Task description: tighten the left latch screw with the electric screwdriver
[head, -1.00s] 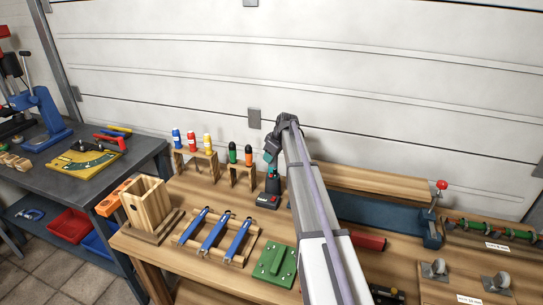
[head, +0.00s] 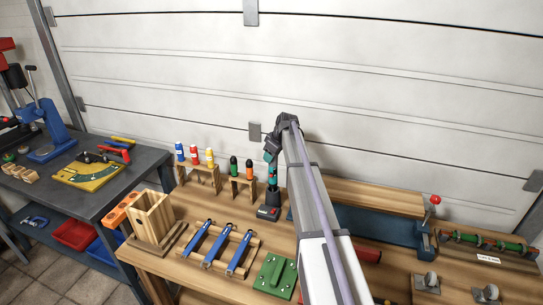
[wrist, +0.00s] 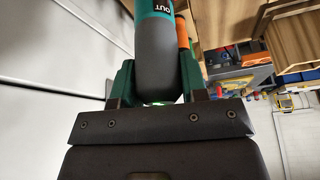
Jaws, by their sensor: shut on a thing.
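My gripper (head: 272,150) is shut on the teal and dark grey electric screwdriver (head: 272,172), above its black dock (head: 268,212) with a red mark. The tool stands nearly upright. I cannot tell whether its lower end is still in the dock. In the wrist view the screwdriver (wrist: 157,58) sits between the green fingers of my gripper (wrist: 157,90), with the word OUT on its teal part. At the right of the bench are grey round-headed fittings (head: 428,282). I cannot make out the left latch screw.
Left of the dock stand wooden racks with coloured bottles (head: 195,155), a wooden box (head: 153,215) and blue-handled tools (head: 220,247). A green block (head: 274,274) lies in front. The white garage door (head: 400,80) is behind.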

